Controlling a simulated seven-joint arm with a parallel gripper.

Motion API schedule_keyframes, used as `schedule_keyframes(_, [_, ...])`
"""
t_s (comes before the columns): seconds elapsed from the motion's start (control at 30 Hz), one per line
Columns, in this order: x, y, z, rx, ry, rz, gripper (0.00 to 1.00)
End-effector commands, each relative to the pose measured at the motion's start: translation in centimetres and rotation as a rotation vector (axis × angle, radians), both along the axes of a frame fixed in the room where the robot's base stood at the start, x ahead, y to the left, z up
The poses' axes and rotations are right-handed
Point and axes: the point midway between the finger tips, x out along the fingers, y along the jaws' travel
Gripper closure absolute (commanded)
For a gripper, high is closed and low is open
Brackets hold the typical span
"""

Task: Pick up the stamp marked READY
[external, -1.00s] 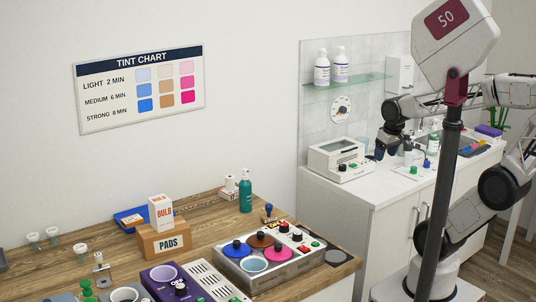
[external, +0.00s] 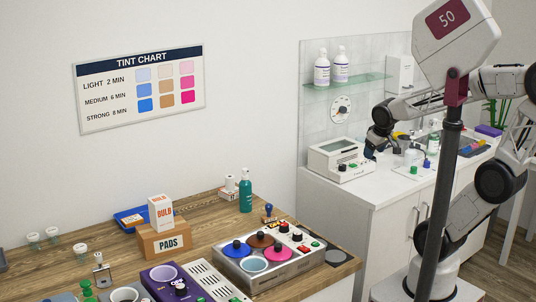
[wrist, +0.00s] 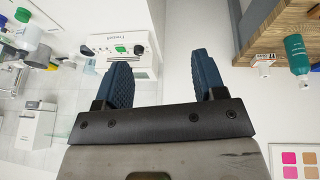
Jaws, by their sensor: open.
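No marking READY is legible in any view, so I cannot tell which thing is that stamp. My gripper (external: 371,152) is above the white counter, just right of the white device, far from the wooden table. In the wrist view my gripper (wrist: 163,72) has its two blue fingers wide apart, with nothing between them.
The white device (external: 340,160) stands on the counter beside my gripper; it also shows beyond the fingers in the wrist view (wrist: 128,50). A teal bottle (external: 246,192), PADS box (external: 164,241) and dial box (external: 268,262) crowd the wooden table (external: 205,212). A gap separates table and counter.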

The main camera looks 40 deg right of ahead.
Motion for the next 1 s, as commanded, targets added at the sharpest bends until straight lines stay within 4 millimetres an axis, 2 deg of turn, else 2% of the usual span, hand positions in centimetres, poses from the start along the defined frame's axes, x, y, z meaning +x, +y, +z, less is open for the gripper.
schedule_keyframes(0.1, [3.8, 0.3, -0.9, -0.053, -0.082, 0.061, 0.36])
schedule_keyframes(0.27, [8.9, 1.6, -2.0, -0.103, -0.209, 0.174, 0.36])
schedule_keyframes(0.5, [15.4, 5.7, -4.1, -0.111, -0.383, 0.387, 0.36])
schedule_keyframes(0.73, [19.5, 11.6, -7.0, -0.036, -0.515, 0.629, 0.36])
schedule_keyframes(0.9, [20.8, 16.6, -9.7, 0.074, -0.582, 0.817, 0.36])
schedule_keyframes(1.0, [20.7, 19.6, -11.5, 0.159, -0.605, 0.928, 0.36])
